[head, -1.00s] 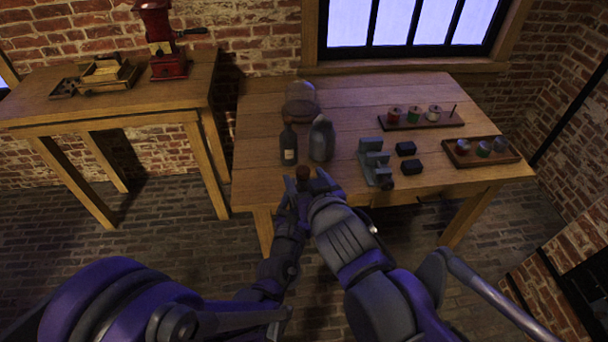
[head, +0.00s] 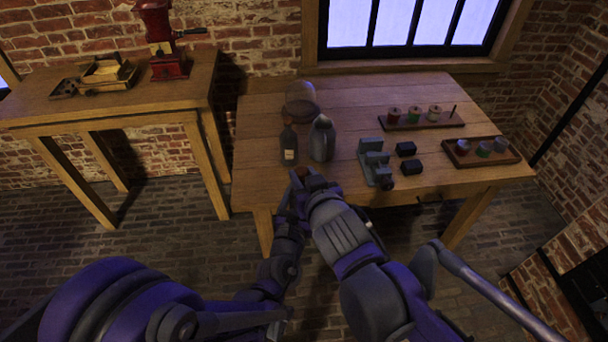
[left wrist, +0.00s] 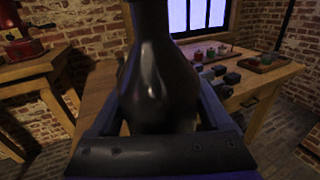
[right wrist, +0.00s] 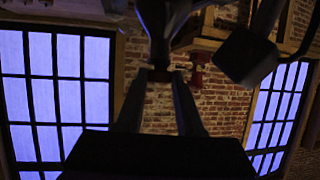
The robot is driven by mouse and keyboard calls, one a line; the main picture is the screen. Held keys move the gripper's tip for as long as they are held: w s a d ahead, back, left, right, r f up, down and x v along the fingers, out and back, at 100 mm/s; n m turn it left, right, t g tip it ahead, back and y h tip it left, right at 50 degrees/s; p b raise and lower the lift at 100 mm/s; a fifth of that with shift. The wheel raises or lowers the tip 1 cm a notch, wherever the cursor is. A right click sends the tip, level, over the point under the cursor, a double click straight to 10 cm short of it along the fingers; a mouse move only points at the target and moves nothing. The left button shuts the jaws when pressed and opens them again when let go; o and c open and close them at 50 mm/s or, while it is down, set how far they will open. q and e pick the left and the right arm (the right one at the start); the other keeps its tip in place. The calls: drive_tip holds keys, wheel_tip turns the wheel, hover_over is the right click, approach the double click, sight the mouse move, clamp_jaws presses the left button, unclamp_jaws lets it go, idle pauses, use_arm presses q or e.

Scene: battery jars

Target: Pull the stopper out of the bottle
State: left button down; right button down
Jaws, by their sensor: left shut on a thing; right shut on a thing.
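A dark, glossy bottle (left wrist: 158,75) fills the middle of the left wrist view, upright between the fingers of my left gripper (left wrist: 160,125), which is shut on it. The bottle's top is cut off there. In the head view a small brown top (head: 300,172) shows at the two grippers, in front of the table. My right gripper (head: 311,180) is at this top, closed on it; I take it for the stopper. In the right wrist view its fingers (right wrist: 160,78) close on a small dark piece. Whether the stopper is still seated in the neck is hidden.
A wooden table (head: 340,95) ahead holds a labelled dark bottle (head: 289,146), a grey jug (head: 322,140), a glass dome (head: 301,95), a grey-green device (head: 374,163) and racks (head: 430,122) of coils. A side table (head: 180,105) stands left with a red grinder (head: 166,60).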

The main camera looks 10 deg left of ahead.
drive_tip(key=shift+r, duration=0.15)
idle(0.5)
drive_tip(key=shift+r, duration=1)
drive_tip(key=shift+r, duration=0.1)
